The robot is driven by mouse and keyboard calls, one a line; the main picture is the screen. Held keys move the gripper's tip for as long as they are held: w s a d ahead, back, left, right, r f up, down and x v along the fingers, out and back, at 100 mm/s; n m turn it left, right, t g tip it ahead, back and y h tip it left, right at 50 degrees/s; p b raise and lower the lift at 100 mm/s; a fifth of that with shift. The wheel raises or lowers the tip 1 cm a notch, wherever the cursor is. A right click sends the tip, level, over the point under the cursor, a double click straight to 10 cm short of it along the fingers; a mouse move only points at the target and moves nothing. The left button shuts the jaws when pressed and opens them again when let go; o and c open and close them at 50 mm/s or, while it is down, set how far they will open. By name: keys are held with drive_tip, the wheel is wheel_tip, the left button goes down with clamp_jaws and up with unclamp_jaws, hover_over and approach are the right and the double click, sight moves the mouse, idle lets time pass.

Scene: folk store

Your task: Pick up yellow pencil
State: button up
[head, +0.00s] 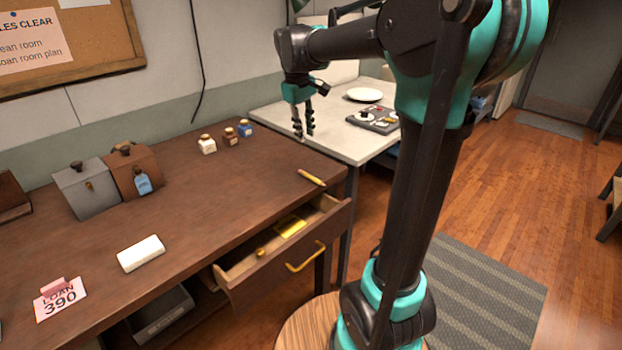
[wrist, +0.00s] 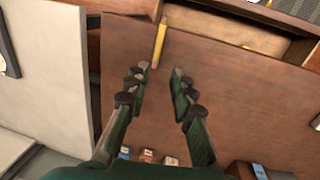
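A short yellow pencil (head: 312,178) lies on the brown wooden desk (head: 200,250), near its right end and above the open drawer. In the wrist view the pencil (wrist: 159,43) lies at the top, just beyond my fingertips. My gripper (head: 304,137) hangs above the right end of the desk, pointing down, behind the pencil as seen from the head. In the wrist view my gripper (wrist: 162,75) is open, with an empty gap between its fingers. It does not touch the pencil.
An open drawer (head: 225,282) with yellow items juts out below the pencil. Small bottles (head: 231,137) stand at the back of the desk. A white table (head: 330,145) adjoins at right.

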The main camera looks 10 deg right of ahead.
sight(312, 177)
drive_tip(key=f, duration=0.5)
drive_tip(key=w+d+f, duration=0.1)
drive_tip(key=f, duration=0.5)
drive_tip(key=d+f, duration=0.1)
drive_tip(key=f, duration=0.4)
drive_tip(key=shift+w+d+f, duration=0.15)
drive_tip(key=shift+w, duration=0.1)
clamp_jaws()
